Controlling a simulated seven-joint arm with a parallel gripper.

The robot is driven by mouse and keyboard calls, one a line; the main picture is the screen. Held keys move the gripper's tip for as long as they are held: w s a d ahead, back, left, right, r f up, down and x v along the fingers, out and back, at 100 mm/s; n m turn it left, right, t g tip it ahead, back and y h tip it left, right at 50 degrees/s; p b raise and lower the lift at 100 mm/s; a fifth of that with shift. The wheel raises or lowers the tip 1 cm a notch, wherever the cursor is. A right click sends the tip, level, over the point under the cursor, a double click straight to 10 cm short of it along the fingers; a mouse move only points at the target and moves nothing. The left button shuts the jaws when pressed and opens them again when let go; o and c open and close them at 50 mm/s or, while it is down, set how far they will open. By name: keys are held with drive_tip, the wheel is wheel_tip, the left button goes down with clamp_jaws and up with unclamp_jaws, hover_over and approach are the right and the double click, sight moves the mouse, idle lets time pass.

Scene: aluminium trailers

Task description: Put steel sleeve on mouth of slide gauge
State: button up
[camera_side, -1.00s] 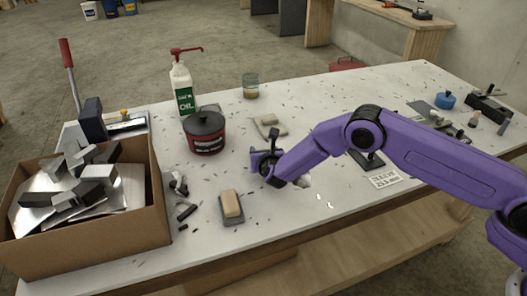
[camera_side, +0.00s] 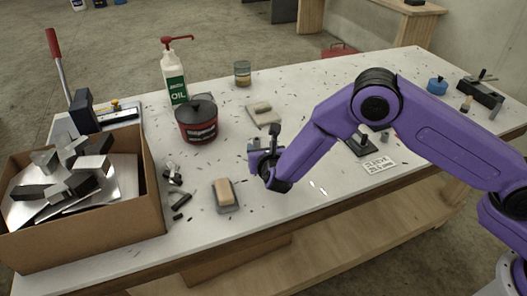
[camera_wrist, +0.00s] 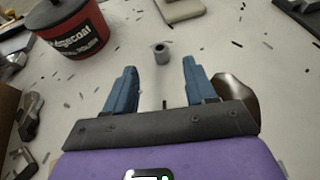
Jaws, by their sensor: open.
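The steel sleeve (camera_wrist: 161,48) is a small grey hollow cylinder standing upright on the white table in the wrist view, its dark bore showing on top. My gripper (camera_wrist: 158,68) is open and empty, with two blue fingers apart on either side of the line toward the sleeve. The sleeve lies ahead of the fingertips, not between them. In the side view my gripper (camera_side: 262,148) is low over the middle of the table, and I cannot make out the sleeve there. A dark plate with a metal piece (camera_side: 358,146), perhaps the slide gauge, lies to the right beside a printed card (camera_side: 380,165).
A black-and-red tub (camera_side: 196,122) and oil bottle (camera_side: 175,83) stand left, behind the gripper. A tan block (camera_side: 226,192) on a dark pad is at the front. A shiny rounded object (camera_wrist: 236,94) sits by the right finger. A scrap box (camera_side: 150,200) stands left. Dark chips litter the table.

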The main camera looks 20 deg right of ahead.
drive_tip(key=shift+v, duration=1.2)
drive_tip(key=s+d+r+m+g, duration=0.3)
drive_tip(key=s+d+r+m, duration=0.1)
drive_tip(key=s+d+m, duration=0.1)
drive_tip(key=s+d+r+m+g, duration=0.3)
drive_tip(key=s+d+r+m, duration=0.1)
drive_tip(key=s+d, duration=0.4)
drive_tip(key=s+d+r+m+g+h, duration=0.1)
drive_tip(key=s+d+r+m, duration=0.4)
drive_tip(key=s, duration=0.5)
drive_tip(key=shift+d+m+g, duration=0.75)
drive_tip(key=shift+m+g, duration=0.05)
drive_tip(key=shift+g, duration=0.1)
drive_tip(key=s+d+m+g+y, duration=0.1)
drive_tip(key=s+m, duration=0.1)
drive_tip(key=s, duration=0.3)
drive_tip(key=s+d+r+m+g+y, duration=0.1)
drive_tip(key=s+d+g, duration=0.1)
drive_tip(key=s, duration=0.4)
drive_tip(key=s+d+m+g+y, duration=0.1)
drive_tip(key=s+d+m+y, duration=0.1)
drive_tip(key=s, duration=0.4)
drive_tip(key=shift+d+r+m, duration=0.15)
drive_tip(key=shift+r+m, duration=0.15)
drive_tip(key=shift+w, duration=0.2)
